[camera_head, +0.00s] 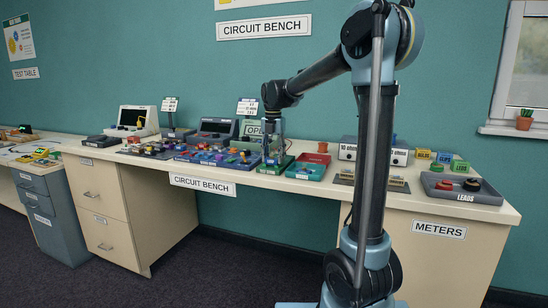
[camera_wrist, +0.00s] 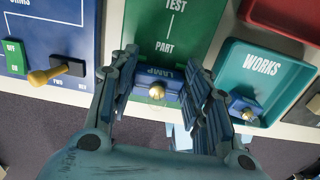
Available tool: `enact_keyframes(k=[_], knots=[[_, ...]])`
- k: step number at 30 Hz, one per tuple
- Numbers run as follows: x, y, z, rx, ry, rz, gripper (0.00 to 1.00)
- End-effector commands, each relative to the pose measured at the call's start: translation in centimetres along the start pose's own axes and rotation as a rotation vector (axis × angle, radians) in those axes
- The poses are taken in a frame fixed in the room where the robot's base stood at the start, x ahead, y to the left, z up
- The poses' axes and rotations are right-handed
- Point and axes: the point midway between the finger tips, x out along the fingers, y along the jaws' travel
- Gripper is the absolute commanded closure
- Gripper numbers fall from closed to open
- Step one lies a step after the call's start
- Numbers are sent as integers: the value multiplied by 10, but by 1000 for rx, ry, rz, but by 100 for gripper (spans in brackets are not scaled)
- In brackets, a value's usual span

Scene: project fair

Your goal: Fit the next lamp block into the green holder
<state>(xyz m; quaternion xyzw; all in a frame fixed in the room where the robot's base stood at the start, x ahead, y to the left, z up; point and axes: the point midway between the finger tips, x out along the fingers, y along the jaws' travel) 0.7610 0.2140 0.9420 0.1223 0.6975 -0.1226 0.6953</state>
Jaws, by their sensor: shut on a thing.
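My gripper (camera_wrist: 160,90) is shut on a blue lamp block (camera_wrist: 158,84) marked LAMP, with a brass-coloured bulb on top. The block is between the two fingers at the near end of the green holder (camera_wrist: 167,42), which reads TEST and PART. I cannot tell whether the block is seated or just above it. In the head view my gripper (camera_head: 274,157) is low over the green holder (camera_head: 276,168), and the block is too small to make out. Another blue lamp block (camera_wrist: 243,109) lies in the teal WORKS tray (camera_wrist: 265,62) on the right.
A blue board (camera_wrist: 62,20) with a yellow-handled switch (camera_wrist: 50,75) lies close left of the holder. A red tray (camera_head: 316,158) stands behind the teal tray. The bench's front edge is close. A grey LEADS tray (camera_head: 462,190) lies far right.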

Motion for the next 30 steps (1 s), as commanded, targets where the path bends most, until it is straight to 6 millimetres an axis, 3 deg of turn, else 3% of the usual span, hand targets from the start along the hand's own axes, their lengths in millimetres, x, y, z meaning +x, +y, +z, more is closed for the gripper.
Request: enact_keyframes(k=[9,10,13,20,24,30], knots=[[3,0,0,0,0,0,80],[3,0,0,0,0,0,54],[3,0,0,0,0,0,32],[3,0,0,0,0,0,32],[3,0,0,0,0,0,14],[3,0,0,0,0,0,12]])
